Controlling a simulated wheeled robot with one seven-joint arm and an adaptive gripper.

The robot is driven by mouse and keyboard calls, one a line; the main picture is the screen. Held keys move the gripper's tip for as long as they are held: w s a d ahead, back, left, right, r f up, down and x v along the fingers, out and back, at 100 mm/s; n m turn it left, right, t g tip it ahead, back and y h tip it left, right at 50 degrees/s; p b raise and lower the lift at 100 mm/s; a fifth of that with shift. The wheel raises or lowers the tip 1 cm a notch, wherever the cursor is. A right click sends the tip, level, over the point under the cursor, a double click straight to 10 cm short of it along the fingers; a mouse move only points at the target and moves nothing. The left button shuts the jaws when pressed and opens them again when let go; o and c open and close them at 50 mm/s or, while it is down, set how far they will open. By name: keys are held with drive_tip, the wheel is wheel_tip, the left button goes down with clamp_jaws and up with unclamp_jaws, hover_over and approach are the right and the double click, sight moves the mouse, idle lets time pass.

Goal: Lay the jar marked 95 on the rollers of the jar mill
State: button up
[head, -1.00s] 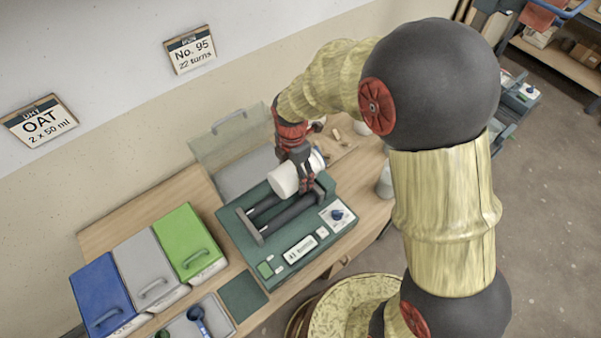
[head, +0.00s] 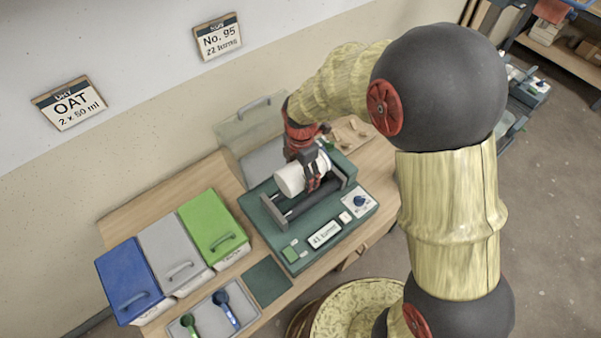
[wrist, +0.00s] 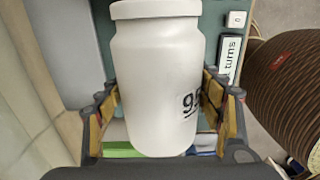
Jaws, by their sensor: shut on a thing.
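The white jar (head: 291,181) lies on its side at the rollers (head: 316,200) of the green jar mill (head: 291,247). My gripper (head: 318,178) is over the mill and shut on the jar. In the wrist view the jar (wrist: 155,75) sits between both fingers, and part of a number beginning with 9 shows on its side. The finger on the right hides the rest of the number. I cannot tell whether the jar touches the rollers. The mill's display (head: 324,235) and dial (head: 360,201) face the front.
Blue (head: 128,284), grey (head: 170,254) and green (head: 213,227) lidded bins stand left of the mill. A tray (head: 243,305) with a blue and a green scoop lies in front. A clear raised cover (head: 247,127) stands behind the mill. Signs (head: 217,37) hang on the wall.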

drive_tip(key=shift+w+f+b, duration=0.15)
drive_tip(key=shift+f+b, duration=2.05)
drive_tip(key=shift+f, duration=1.4)
drive_tip(key=o, duration=1.6)
drive_tip(key=shift+o, duration=0.2)
drive_tip(key=shift+s+f, duration=0.15)
drive_tip(key=shift+s, duration=0.05)
wheel_tip(320, 180, up, 12)
drive_tip(key=shift+w+r, duration=0.1)
